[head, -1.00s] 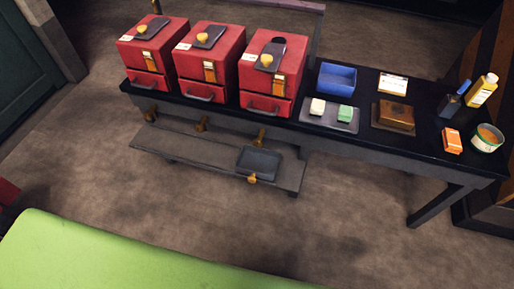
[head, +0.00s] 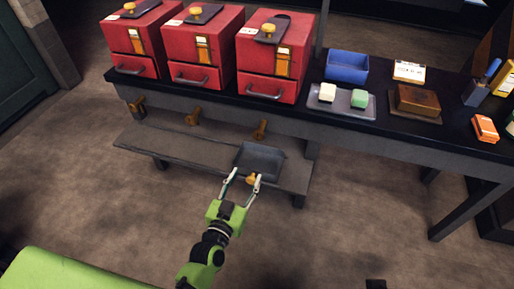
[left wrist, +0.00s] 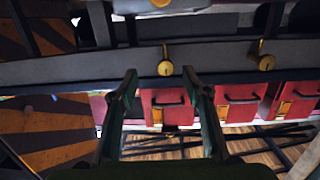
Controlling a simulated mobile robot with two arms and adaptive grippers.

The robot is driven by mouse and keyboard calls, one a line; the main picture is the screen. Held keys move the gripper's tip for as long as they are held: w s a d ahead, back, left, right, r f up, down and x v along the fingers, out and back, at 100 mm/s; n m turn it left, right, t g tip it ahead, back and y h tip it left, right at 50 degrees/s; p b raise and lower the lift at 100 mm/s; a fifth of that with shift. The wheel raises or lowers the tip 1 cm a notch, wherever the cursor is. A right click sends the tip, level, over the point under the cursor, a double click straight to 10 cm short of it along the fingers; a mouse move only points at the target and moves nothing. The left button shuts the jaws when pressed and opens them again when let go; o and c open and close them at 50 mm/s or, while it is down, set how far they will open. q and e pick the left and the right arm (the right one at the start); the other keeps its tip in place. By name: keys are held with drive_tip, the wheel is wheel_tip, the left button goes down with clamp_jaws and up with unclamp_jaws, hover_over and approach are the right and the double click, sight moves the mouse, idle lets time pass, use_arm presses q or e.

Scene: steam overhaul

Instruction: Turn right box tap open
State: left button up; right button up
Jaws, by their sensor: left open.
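Three red boxes stand in a row on the dark bench. The right box (head: 270,62) has a brass tap (head: 260,130) below it at the bench's front edge. In the left wrist view, which looks upside down, this tap (left wrist: 165,68) appears between and beyond the fingertips. My left gripper (head: 244,178) is open and empty, its fingers pointing toward the bench. In the head view it overlaps the front of the grey tray (head: 262,158) and its brass knob (head: 252,180); I cannot tell whether it touches them. My right gripper is not in view.
The tray sits on a low grey shelf (head: 190,152) under the bench. Two more brass taps (head: 193,115) (head: 137,105) are to the left. A blue bin (head: 347,67) and a soap tray (head: 340,103) stand on the bench. The floor in front is clear.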

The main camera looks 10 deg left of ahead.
use_arm(q)
wheel_tip(320, 180, up, 3)
drive_tip(key=t, duration=0.1)
drive_tip(key=b, duration=0.3)
approach(258, 136)
drive_tip(key=w, duration=0.4)
drive_tip(key=shift+y, duration=0.3)
drive_tip(key=w, duration=0.4)
drive_tip(key=shift+w+d+f+b, duration=0.1)
drive_tip(key=shift+w+d+b, duration=0.1)
drive_tip(key=shift+d+b, duration=0.2)
drive_tip(key=shift+w, duration=0.35)
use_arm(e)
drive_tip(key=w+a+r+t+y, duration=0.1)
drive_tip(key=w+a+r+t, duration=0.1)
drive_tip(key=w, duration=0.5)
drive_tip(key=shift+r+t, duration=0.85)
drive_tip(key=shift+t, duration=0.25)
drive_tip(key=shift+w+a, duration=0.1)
use_arm(q)
drive_tip(key=c, duration=1.1)
